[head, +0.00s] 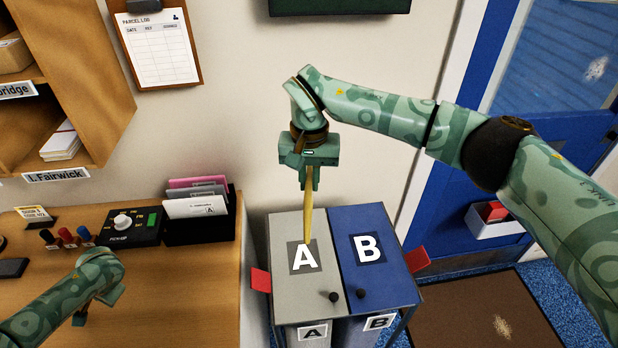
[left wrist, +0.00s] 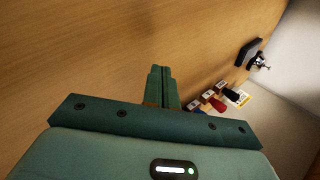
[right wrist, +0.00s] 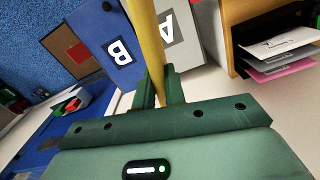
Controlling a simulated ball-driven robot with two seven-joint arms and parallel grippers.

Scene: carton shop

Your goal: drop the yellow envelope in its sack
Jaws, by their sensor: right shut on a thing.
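The yellow envelope (head: 308,205) is seen edge-on and hangs upright. My right gripper (head: 309,178) is shut on its upper end; the envelope also shows between the fingers in the right wrist view (right wrist: 147,40). Its lower end overlaps the grey lid marked A (head: 285,230); I cannot tell whether it touches. The blue lid marked B (head: 378,215) is beside it. Both lids look closed, each with a dark knob, and hide what is inside the bins. My left gripper (head: 82,318) is low over the desk, its fingers together and empty in the left wrist view (left wrist: 160,85).
The wooden desk (head: 190,290) carries a black rack (head: 205,230) of envelopes, a control box (head: 130,228) and several stamps (head: 67,238). A pigeonhole shelf (head: 95,90) hangs above it. A blue door (head: 460,210) and brown mat (head: 490,320) are at right.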

